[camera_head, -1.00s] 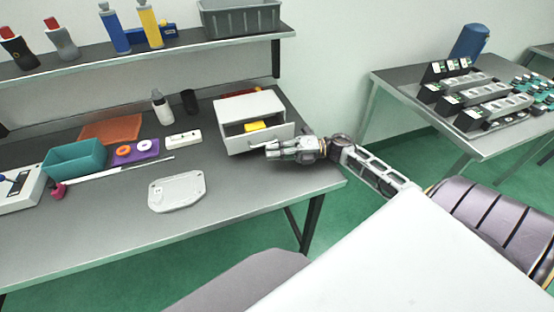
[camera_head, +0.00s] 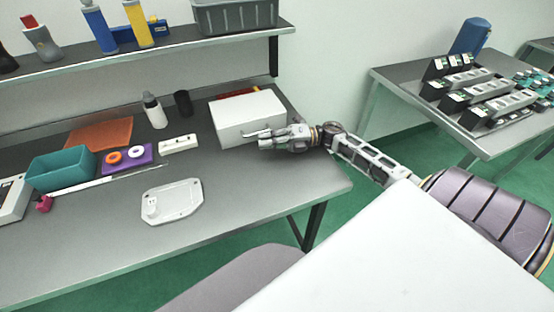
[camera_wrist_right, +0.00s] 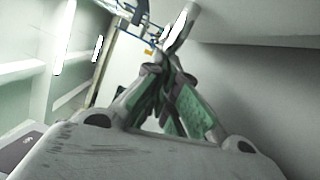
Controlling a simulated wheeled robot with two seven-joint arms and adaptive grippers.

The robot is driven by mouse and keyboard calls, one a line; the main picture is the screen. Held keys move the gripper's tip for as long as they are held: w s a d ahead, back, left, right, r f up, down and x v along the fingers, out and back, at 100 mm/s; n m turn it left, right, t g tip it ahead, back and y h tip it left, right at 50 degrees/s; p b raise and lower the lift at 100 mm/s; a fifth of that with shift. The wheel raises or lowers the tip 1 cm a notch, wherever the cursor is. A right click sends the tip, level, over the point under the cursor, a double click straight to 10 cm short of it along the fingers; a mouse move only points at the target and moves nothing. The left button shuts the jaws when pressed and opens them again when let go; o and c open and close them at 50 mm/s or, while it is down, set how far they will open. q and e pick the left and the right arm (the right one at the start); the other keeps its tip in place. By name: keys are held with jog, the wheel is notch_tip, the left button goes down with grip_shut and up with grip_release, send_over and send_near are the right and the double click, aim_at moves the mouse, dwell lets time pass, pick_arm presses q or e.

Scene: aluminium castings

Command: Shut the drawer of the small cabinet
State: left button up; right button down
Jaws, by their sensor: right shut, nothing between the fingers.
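The small white cabinet (camera_head: 247,112) stands on the workbench below the shelf. Its drawer front (camera_head: 232,138) now sits close to the cabinet body, and no open drawer interior shows. My right gripper (camera_head: 262,140) is at the drawer front, shut and empty, its fingers pointing left across it. I cannot tell whether it touches the front. In the right wrist view the shut fingers (camera_wrist_right: 172,95) lie beside a pale surface on the right. My left gripper is not in view.
On the workbench (camera_head: 240,195) are a teal bin (camera_head: 60,172), an orange tray (camera_head: 100,134), a purple block (camera_head: 127,158), a white power strip (camera_head: 179,144), two bottles and a pale cast plate (camera_head: 173,202). A shelf (camera_head: 130,51) hangs above. The bench's front right is clear.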

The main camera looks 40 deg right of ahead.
jog(key=shift+w+d+r, duration=0.15)
jog(key=shift+r, duration=0.05)
jog(key=shift+d, duration=0.5)
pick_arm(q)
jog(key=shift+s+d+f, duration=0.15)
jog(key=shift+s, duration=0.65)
pick_arm(e)
jog(key=v, duration=1.1)
jog(key=shift+s+a+f, duration=0.2)
jog(key=shift+s, duration=0.2)
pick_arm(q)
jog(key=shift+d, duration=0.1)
